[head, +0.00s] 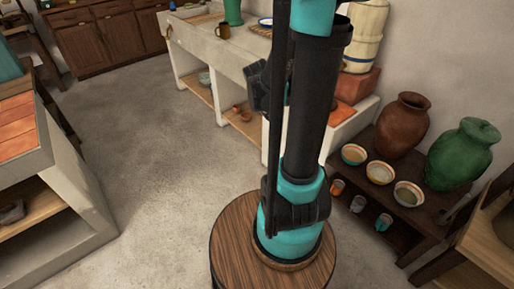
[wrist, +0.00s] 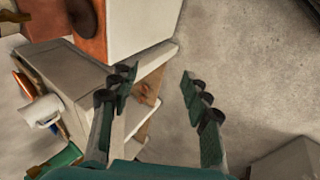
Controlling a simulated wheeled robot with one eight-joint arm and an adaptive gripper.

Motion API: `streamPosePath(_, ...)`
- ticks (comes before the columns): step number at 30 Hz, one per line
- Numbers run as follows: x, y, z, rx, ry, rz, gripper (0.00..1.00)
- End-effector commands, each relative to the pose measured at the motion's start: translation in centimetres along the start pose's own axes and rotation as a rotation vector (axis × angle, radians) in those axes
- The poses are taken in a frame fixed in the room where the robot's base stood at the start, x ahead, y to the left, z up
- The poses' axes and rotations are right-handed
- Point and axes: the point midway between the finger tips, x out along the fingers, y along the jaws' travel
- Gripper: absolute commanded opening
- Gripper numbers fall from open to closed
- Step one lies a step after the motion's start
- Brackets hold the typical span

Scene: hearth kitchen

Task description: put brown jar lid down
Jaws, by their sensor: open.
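My gripper (wrist: 157,82) is open in the wrist view, its two fingers wide apart. Nothing is held between them; the pale counter's side, shelf and floor show beyond. I cannot make out a brown jar lid for certain in either view. A brown jar (head: 402,128) stands on the low dark shelf at the right of the head view, and its mouth looks uncovered. A green jar (head: 463,155) with a lid on it stands beside it. A dark brown rounded thing (wrist: 86,18) is partly cut off in the wrist view; I cannot tell what it is.
Several bowls, including one bowl (head: 380,173), stand in front of the jars. The pale counter (head: 222,55) carries a brown mug (head: 222,31). A white mug (wrist: 44,111) shows at left in the wrist view. Open floor (head: 150,130) lies between the counters.

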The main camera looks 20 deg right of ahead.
Motion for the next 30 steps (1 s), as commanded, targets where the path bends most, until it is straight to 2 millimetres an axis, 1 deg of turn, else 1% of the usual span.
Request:
streamPosePath(1, -1.2, -1.7, 1.0, 0.052, 0.018, -0.038, 0.48)
streamPosePath(3, -2.5, -4.0, 2.2, 0.130, 0.039, -0.095, 0.48)
streamPosePath(9, -5.6, -10.5, 5.6, 0.342, 0.075, -0.258, 0.48)
streamPosePath(12, -6.6, -12.9, 6.8, 0.421, 0.081, -0.322, 0.48)
streamPosePath(15, -7.2, -14.5, 7.7, 0.473, 0.082, -0.365, 0.48)
streamPosePath(18, -7.5, -15.3, 8.0, 0.501, 0.081, -0.388, 0.48)
streamPosePath(20, -7.6, -15.5, 8.1, 0.508, 0.081, -0.394, 0.48)
streamPosePath(30, -7.6, -15.5, 8.1, 0.509, 0.081, -0.394, 0.48)
